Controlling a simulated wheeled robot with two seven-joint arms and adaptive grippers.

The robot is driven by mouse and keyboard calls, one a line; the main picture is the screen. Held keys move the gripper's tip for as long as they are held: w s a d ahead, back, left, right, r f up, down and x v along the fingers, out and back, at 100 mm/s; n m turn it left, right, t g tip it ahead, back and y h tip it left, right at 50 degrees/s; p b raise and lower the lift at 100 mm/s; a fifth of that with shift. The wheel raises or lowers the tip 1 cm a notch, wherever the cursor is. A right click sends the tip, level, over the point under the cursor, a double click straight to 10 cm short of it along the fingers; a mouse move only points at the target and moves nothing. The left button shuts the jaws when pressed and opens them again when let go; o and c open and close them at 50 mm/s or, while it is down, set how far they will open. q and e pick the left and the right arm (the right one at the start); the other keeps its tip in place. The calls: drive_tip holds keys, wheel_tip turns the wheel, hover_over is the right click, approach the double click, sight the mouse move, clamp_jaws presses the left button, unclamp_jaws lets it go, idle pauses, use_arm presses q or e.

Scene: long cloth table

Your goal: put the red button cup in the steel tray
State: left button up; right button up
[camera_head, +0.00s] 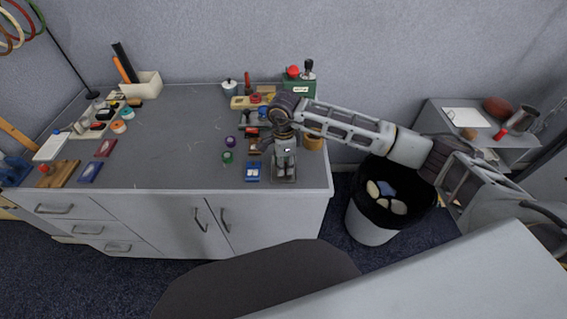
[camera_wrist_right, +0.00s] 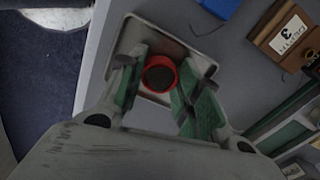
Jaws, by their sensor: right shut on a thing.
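The red button cup (camera_wrist_right: 159,74) shows in the right wrist view as a red ring with a dark inside, between the green-padded fingers of my right gripper (camera_wrist_right: 160,88). The gripper is shut on it. The steel tray (camera_wrist_right: 196,56) lies directly behind the cup in that view. I cannot tell whether the cup touches the tray. In the head view, my right gripper (camera_head: 285,165) points down over the steel tray (camera_head: 283,180) at the table's front right, and the cup is hidden there. My left gripper is not in view.
A blue box (camera_head: 253,171) stands just left of the tray. Green and purple round items (camera_head: 228,157) lie further left. A bin (camera_head: 372,222) stands on the floor right of the table. The table's middle (camera_head: 178,135) is clear.

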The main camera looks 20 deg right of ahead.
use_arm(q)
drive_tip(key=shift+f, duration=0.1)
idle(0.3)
use_arm(e)
drive_tip(key=shift+f, duration=0.1)
drive_tip(key=o, duration=0.9)
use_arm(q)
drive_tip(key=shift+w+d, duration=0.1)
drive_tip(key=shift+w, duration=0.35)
use_arm(e)
drive_tip(key=shift+o, duration=0.2)
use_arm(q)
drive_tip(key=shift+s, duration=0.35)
use_arm(e)
drive_tip(key=shift+r, duration=0.75)
wheel_tip(320, 180, up, 11)
drive_tip(key=shift+f, duration=0.1)
